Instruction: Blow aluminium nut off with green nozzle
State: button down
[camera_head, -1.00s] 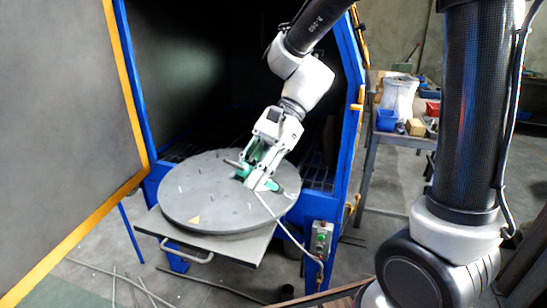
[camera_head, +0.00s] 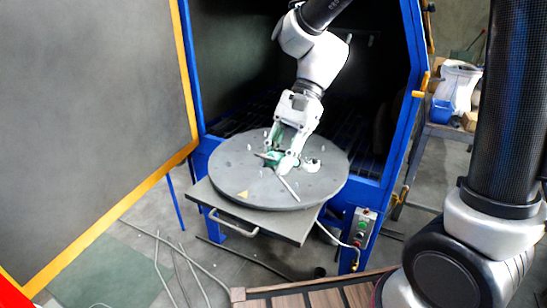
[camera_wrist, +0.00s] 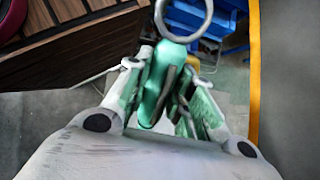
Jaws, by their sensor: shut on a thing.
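My gripper (camera_head: 283,163) is over the middle of the round grey turntable (camera_head: 235,180), pointing down. It is shut on the green nozzle (camera_head: 270,158), which shows between the fingers in the wrist view (camera_wrist: 155,82). A thin grey tube runs from the gripper toward the front right of the disc. A grey ring (camera_wrist: 183,20) shows beyond the nozzle in the wrist view; I cannot tell whether it belongs to the nozzle. A small pale piece (camera_head: 312,165) is just right of the gripper on the disc. I cannot tell for sure whether it is the aluminium nut.
The turntable sits on a pulled-out tray with a handle (camera_head: 233,222), before a blue-framed dark cabinet (camera_head: 412,110). Several small pegs stand on the disc. An open door (camera_head: 100,110) is at left, a control box (camera_head: 362,228) at right. Rods lie on the floor.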

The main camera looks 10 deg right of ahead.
jog(key=shift+w+d, duration=0.1)
jog(key=shift+w, duration=0.15)
jog(key=shift+w, duration=0.7)
dwell(0.6)
jog(key=shift+r, duration=3)
